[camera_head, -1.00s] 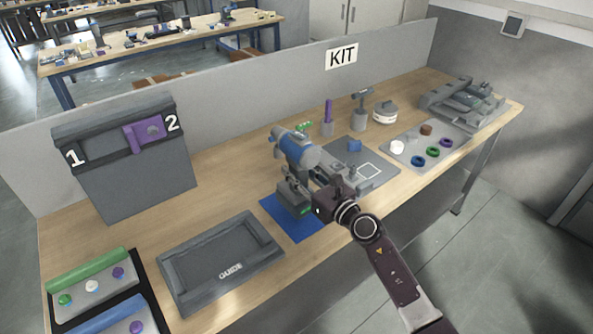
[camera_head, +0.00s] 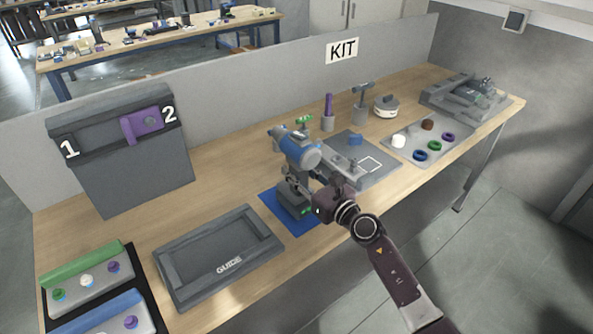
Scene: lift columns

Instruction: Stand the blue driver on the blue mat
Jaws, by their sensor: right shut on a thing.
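The blue driver (camera_head: 298,150), a drill-like tool with a blue and grey body, is upright, its dark grey foot (camera_head: 291,198) over the blue mat (camera_head: 303,226). The foot looks at or very near the mat surface; I cannot tell for sure that it touches. A green patch shows low on the foot. My right gripper (camera_head: 303,186) is shut on the driver's handle from the right, and its fingers partly hide the handle. The mat shows around the foot on the left and front. My left gripper is not in view.
A grey GUIDE tray (camera_head: 262,262) lies left of the mat. A grey board (camera_head: 378,178) lies close behind the mat on the right. Cups holding tools (camera_head: 328,123) stand farther back. A tray with coloured rings (camera_head: 405,155) is at right. The bench's front edge is near.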

